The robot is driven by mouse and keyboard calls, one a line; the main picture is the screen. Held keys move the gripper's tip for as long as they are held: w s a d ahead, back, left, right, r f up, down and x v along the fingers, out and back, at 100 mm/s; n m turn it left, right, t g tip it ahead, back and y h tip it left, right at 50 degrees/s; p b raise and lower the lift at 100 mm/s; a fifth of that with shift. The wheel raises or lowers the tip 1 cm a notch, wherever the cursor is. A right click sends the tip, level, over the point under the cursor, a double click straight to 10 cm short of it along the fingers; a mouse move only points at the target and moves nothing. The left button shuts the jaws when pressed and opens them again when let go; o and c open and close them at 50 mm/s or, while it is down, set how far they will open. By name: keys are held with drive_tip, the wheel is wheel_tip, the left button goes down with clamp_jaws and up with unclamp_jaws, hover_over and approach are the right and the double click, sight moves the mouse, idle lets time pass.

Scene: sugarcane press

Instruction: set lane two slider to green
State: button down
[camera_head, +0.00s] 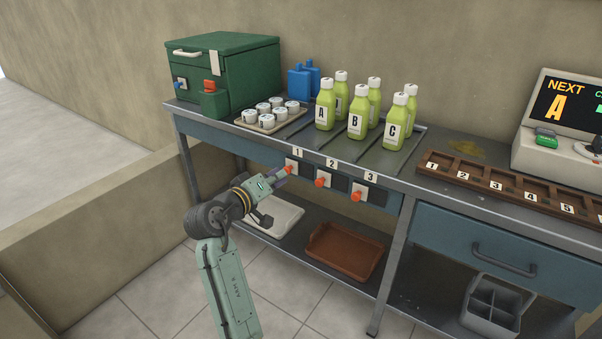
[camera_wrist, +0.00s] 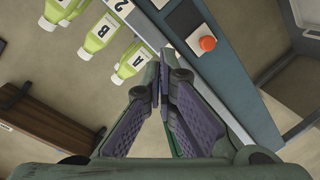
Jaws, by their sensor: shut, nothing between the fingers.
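Three slider plates sit on the blue front rail below the numbers 1, 2 and 3. The lane two slider (camera_head: 322,182) has an orange knob on a pale plate with a dark patch to its right. The lane one knob (camera_head: 288,169) and lane three knob (camera_head: 357,196) look alike. No green shows on the plates. My gripper (camera_head: 281,174) is shut and empty, close to the lane one knob, left of lane two; contact cannot be told. In the wrist view its closed fingers (camera_wrist: 160,75) point toward the rail, with one orange knob (camera_wrist: 207,43) beyond them; its lane is unclear.
A cup tray (camera_head: 245,123) and green press (camera_head: 240,75) are at left. A brown tray (camera_head: 343,252) lies on the lower shelf. The floor in front is clear.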

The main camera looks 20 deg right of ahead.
sight(321, 181)
drive_tip(key=shift+d, duration=0.1)
drive_tip(key=p+x, duration=0.1)
drive_tip(key=x, duration=0.9)
drive_tip(key=shift+w+d+p, duration=0.1)
drive_tip(key=shift+p, duration=0.25)
drive_tip(key=shift+s+d+f, duration=0.45)
drive_tip(key=shift+f, duration=0.2)
drive_tip(key=shift+s+d+f, duration=0.45)
drive_tip(key=shift+f, duration=0.2)
drive_tip(key=s+d+p, duration=0.1)
drive_tip(key=s, duration=0.1)
drive_tip(key=s+d+p, duration=0.1)
drive_tip(key=s+d, duration=0.1)
drive_tip(key=shift+s+d, duration=0.15)
drive_tip(key=shift+r, duration=0.15)
